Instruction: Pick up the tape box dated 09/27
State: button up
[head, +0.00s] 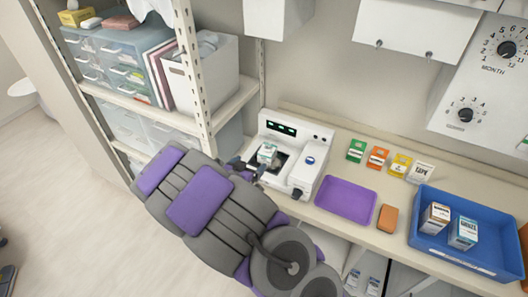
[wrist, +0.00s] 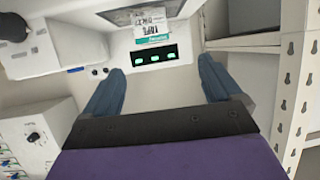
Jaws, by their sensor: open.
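A small white box with a teal band (head: 267,153) sits on the white machine (head: 304,178) on the counter. It also shows in the wrist view (wrist: 153,30), with lettering that seems to read TAPE upside down; its date is not legible. My gripper (head: 254,167) is at the machine's left front, close to this box. In the wrist view my gripper (wrist: 160,68) is open, its blue fingers wide apart with nothing between them. A white box marked TAPE (head: 421,172) stands farther right on the counter. A teal and white box (head: 463,232) stands in the blue tray (head: 452,258). Their dates are unreadable.
Green (head: 356,150), orange (head: 377,157) and yellow (head: 400,165) boxes line the counter's back. A purple tray (head: 345,199) and an orange block (head: 387,218) lie in front. A brown-and-white box (head: 435,217) is in the blue tray. A shelf post (head: 193,75) stands left of the machine.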

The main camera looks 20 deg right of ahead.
aim_at(261, 153)
jog(key=x, duration=0.3)
jog(key=b+x, duration=0.1)
jog(key=x, duration=0.3)
jog(key=s+d+x, duration=0.1)
jog(key=x, duration=0.3)
jog(key=shift+w+b, duration=0.1)
jog(key=shift+b, duration=0.2)
jog(key=shift+w+a+f, duration=0.1)
jog(key=shift+w+a, duration=0.05)
jog(key=shift+w, duration=0.1)
jog(key=shift+w+a, duration=0.2)
jog(key=shift+a, duration=0.3)
jog(key=shift+w+d, duration=0.1)
jog(key=d, duration=0.2)
jog(key=w+d+f+b, duration=0.1)
jog(key=w+d+f, duration=0.1)
jog(key=d, duration=0.1)
jog(key=shift+w+d, duration=0.1)
jog(key=shift+d, duration=0.2)
jog(key=shift+w, duration=0.15)
jog(key=shift+a+r, duration=0.15)
jog(key=shift+a, duration=0.65)
jog(key=shift+c, duration=0.5)
jog(key=shift+d, duration=0.75)
jog(key=c, duration=0.6)
jog(key=shift+a, duration=0.1)
jog(key=c, duration=0.3)
jog(key=shift+a, duration=0.45)
jog(key=shift+c, duration=0.5)
